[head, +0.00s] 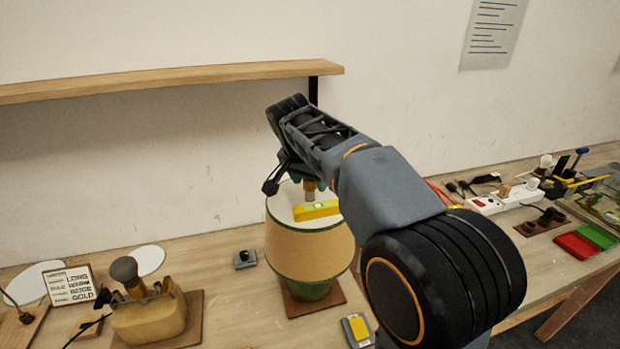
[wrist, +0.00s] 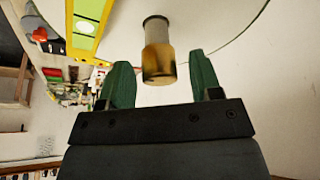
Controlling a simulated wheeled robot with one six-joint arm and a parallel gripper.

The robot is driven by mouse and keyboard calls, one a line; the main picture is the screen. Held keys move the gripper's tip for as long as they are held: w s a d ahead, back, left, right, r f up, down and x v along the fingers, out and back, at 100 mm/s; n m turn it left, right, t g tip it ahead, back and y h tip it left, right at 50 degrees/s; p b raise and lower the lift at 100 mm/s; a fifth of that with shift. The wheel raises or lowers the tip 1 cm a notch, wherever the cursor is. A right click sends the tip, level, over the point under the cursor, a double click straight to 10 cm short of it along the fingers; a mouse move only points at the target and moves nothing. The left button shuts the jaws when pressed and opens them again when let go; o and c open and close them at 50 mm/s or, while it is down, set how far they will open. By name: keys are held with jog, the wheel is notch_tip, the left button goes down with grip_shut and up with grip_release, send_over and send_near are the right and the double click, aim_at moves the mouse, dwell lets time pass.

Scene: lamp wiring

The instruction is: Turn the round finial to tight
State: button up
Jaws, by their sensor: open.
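The round finial (wrist: 158,60) is a brassy, knob-like piece at the top centre of the lampshade. In the wrist view it stands between the two green fingertips of my gripper (wrist: 160,85), with a gap on both sides. My gripper is open and apart from it. In the head view my gripper (head: 290,182) is over the shade's top, and the finial (head: 309,187) shows small beside it. The beige lampshade (head: 305,245) sits on a green lamp base (head: 310,291) on a brown board.
A yellow level (head: 317,210) lies on the shade's top, close to the finial; it also shows in the wrist view (wrist: 88,25). A wooden shelf (head: 170,80) runs along the wall behind.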

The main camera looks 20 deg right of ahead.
jog(key=v, duration=1.3)
jog(key=shift+r+p, duration=0.45)
jog(key=shift+s, duration=0.15)
jog(key=s+d+f+n, duration=0.1)
jog(key=s+f, duration=0.1)
jog(key=f, duration=0.1)
jog(key=s+f+n+y, duration=0.1)
jog(key=s+f+n, duration=0.1)
jog(key=f, duration=0.1)
jog(key=s+d+f+n, duration=0.1)
jog(key=s+f, duration=0.1)
jog(key=f, duration=0.1)
jog(key=shift+d+n+y, duration=0.35)
jog(key=shift+n+y, duration=0.05)
jog(key=s+f+n, duration=0.2)
jog(key=s+f, duration=0.2)
jog(key=f, duration=0.3)
jog(key=s+d+f+n+t+y, duration=0.1)
jog(key=s+f+n, duration=0.1)
jog(key=s+f, duration=0.3)
notch_tip(320, 180, down, 3)
jog(key=shift+s+r+y, duration=0.1)
jog(key=shift+s+y, duration=0.2)
jog(key=shift+d, duration=0.1)
